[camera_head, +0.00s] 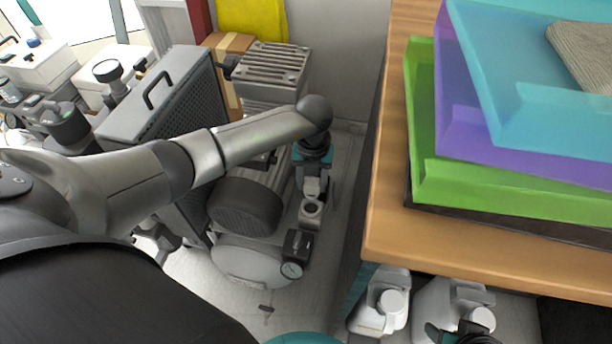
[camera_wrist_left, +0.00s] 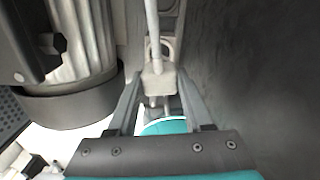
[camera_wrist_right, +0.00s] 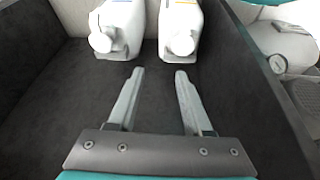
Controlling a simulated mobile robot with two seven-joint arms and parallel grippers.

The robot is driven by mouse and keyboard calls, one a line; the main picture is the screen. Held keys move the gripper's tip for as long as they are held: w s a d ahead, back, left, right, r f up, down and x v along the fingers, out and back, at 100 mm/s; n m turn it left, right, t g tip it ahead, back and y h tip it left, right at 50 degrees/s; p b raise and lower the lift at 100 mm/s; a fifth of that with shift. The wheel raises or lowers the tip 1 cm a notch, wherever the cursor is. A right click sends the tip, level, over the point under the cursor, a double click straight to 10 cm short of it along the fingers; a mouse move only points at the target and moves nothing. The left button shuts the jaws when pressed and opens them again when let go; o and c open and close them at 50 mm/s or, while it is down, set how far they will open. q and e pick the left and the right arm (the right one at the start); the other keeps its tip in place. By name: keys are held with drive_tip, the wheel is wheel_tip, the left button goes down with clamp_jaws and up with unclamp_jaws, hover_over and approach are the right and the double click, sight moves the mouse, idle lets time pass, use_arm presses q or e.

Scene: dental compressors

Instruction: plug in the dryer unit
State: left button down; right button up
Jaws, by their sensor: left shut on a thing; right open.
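My left gripper (camera_head: 313,190) reaches down beside the compressor, between it and the wooden bench. In the left wrist view it (camera_wrist_left: 160,100) is shut on a light grey plug (camera_wrist_left: 157,82); a pale cable (camera_wrist_left: 152,25) runs up from the plug. A grey fitting with a ring-like opening (camera_wrist_left: 168,46) shows just behind the plug; I cannot tell whether they touch. The plug's far end is hidden. In the right wrist view my right gripper (camera_wrist_right: 155,90) is open and empty. I cannot make out which part is the dryer unit or its socket.
The wooden bench (camera_head: 385,200) with stacked coloured trays (camera_head: 500,195) bounds the right. White bottles (camera_wrist_right: 118,28) stand ahead of my right gripper inside dark walls.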

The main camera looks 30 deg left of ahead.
sight(312, 195)
use_arm(q)
drive_tip(key=shift+f+b, duration=1.2)
drive_tip(key=shift+f, duration=0.35)
drive_tip(key=shift+f+b, duration=0.65)
drive_tip(key=shift+b, duration=0.2)
drive_tip(key=shift+f+b, duration=0.4)
drive_tip(key=shift+f, duration=0.05)
use_arm(e)
drive_tip(key=w+a+r+t+y, duration=0.3)
drive_tip(key=w+a+t, duration=0.2)
drive_tip(key=a+t, duration=0.1)
drive_tip(key=shift+a+n, duration=0.3)
drive_tip(key=shift+a, duration=0.25)
drive_tip(key=shift+w, duration=0.1)
use_arm(q)
drive_tip(key=shift+f, duration=0.1)
drive_tip(key=shift+f+b, duration=0.75)
drive_tip(key=shift+f, duration=0.1)
drive_tip(key=shift+c, duration=1.2)
unclamp_jaws()
use_arm(e)
drive_tip(key=shift+f, duration=0.65)
